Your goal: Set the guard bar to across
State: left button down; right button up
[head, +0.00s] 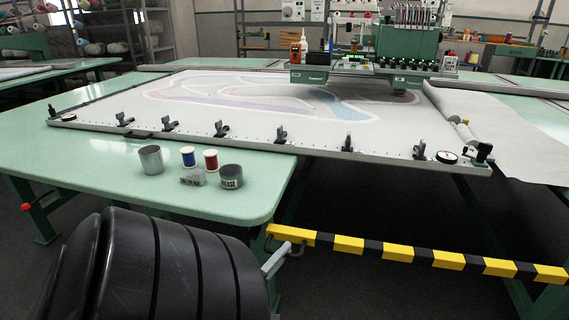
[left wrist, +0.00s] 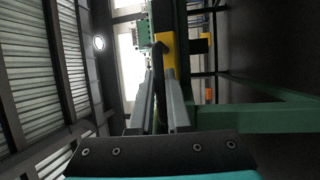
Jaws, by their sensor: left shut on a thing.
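The guard bar (head: 400,253) is striped yellow and black. In the head view it runs from beside the front corner of the left green table out to the right edge, sloping slightly down to the right. Its right end is out of view. My left gripper (head: 289,252) is shut at the bar's left end, by a dark handle. My black left arm fills the lower left. In the left wrist view, the grey fingers (left wrist: 160,78) point at the bar's yellow end (left wrist: 168,46); the exact contact is hard to see. My right gripper is not in view.
The green table (head: 110,175) stands left of the bar, with a grey cup (head: 151,160), thread spools (head: 211,160) and a dark tin (head: 231,177) near its front. Dark floor (head: 400,205) shows behind the bar.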

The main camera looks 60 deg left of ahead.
pick_arm(q)
jog(key=c, duration=1.1)
grip_release()
jog(key=shift+s+a, duration=0.2)
jog(key=shift+s, duration=0.1)
jog(key=shift+o, duration=1.1)
jog(key=shift+w, duration=0.1)
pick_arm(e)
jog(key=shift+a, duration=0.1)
pick_arm(q)
jog(key=shift+d, duration=0.1)
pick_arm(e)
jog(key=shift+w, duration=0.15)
pick_arm(q)
jog(key=p+v, duration=0.1)
jog(key=v, duration=1.4)
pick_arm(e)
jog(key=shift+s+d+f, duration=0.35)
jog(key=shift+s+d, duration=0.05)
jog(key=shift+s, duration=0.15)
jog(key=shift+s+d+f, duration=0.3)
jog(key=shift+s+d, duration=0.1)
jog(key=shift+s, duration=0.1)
pick_arm(q)
jog(key=shift+d+f, duration=0.1)
jog(key=shift+d, duration=0.05)
